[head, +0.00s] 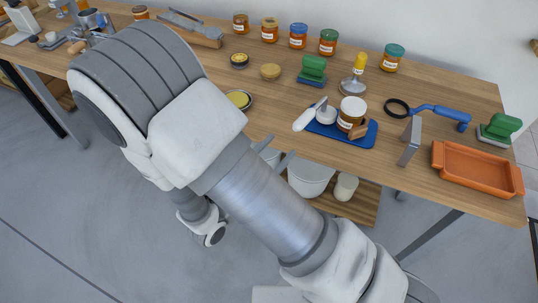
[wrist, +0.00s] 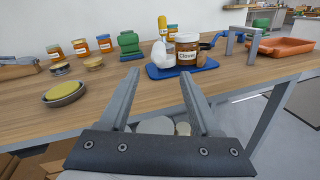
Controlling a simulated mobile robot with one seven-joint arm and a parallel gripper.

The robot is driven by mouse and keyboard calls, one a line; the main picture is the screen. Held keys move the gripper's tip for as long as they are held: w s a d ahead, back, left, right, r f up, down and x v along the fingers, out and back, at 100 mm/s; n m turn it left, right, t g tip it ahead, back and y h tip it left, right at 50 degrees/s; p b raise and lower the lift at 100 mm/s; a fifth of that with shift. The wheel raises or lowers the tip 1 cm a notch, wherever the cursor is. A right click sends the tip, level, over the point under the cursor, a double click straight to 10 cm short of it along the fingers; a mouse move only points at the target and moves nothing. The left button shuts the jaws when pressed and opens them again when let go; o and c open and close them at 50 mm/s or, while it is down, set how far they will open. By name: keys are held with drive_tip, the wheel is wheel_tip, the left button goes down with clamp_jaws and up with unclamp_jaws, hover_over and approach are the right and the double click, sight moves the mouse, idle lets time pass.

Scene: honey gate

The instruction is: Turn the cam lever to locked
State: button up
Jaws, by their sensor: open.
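A blue fixture plate (head: 371,135) lies near the front edge of the workbench. It bears a honey jar (head: 347,124) with a white lid, a wooden block (head: 358,131) at the jar's right, and a white-handled lever with a round head (head: 308,117) at its left, which I take for the cam lever. The lever handle points toward the front left and looks apart from the jar; a locked mark cannot be made out. In the wrist view the lever (wrist: 160,54) is partly foreshortened beside the jar (wrist: 186,50). My gripper (wrist: 160,75) is open and empty, in front of the bench edge, short of the plate.
A grey metal bracket (head: 411,140), blue-handled ring tool (head: 436,110) and orange tray (head: 477,169) stand to the right. A green-handled brush (head: 313,69) and a yellow-handled tool (head: 355,78) stand behind the plate.

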drive_tip(key=shift+v, duration=1.4)
drive_tip(key=s+d+r+m+g+y+p, duration=0.1)
drive_tip(key=s+d+r+m+g+p, duration=0.5)
drive_tip(key=d+r+m+g, duration=0.85)
drive_tip(key=s+r+m+t+y+p, duration=0.4)
drive_tip(key=r+m+y, duration=0.5)
drive_tip(key=r+m, duration=0.3)
drive_tip(key=shift+r+t+y, duration=0.4)
drive_tip(key=shift+r+t, duration=0.45)
drive_tip(key=shift+r, duration=0.05)
